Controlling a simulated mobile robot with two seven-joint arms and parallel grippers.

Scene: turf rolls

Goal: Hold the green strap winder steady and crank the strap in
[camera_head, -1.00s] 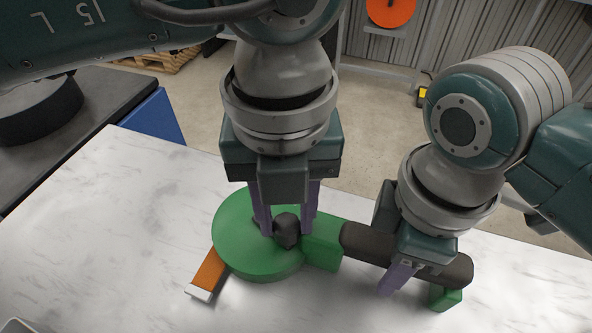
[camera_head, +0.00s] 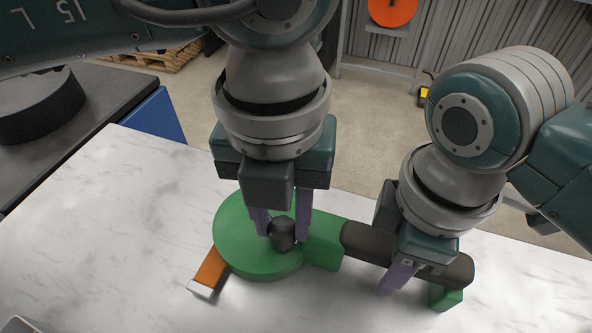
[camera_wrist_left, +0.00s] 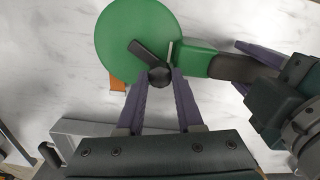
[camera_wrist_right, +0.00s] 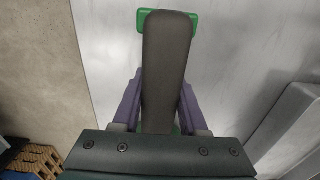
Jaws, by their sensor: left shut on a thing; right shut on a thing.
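The green strap winder (camera_head: 238,226) lies on the white marbled table, its round drum at the left and a dark grip (camera_head: 364,243) at the right. An orange strap (camera_head: 211,270) with a pale end piece (camera_head: 201,289) sticks out at the drum's front left. My left gripper (camera_head: 284,233) is shut on the black crank knob (camera_head: 283,236) over the drum; the left wrist view shows the crank arm (camera_wrist_left: 146,49) too. My right gripper (camera_head: 398,276) is shut on the dark grip, which also shows in the right wrist view (camera_wrist_right: 166,65).
The table (camera_head: 110,220) is bare to the left of the winder. A grey tray-like thing (camera_wrist_left: 75,130) shows partly in the left wrist view. A dark table with a black round object (camera_head: 38,108) stands at the far left.

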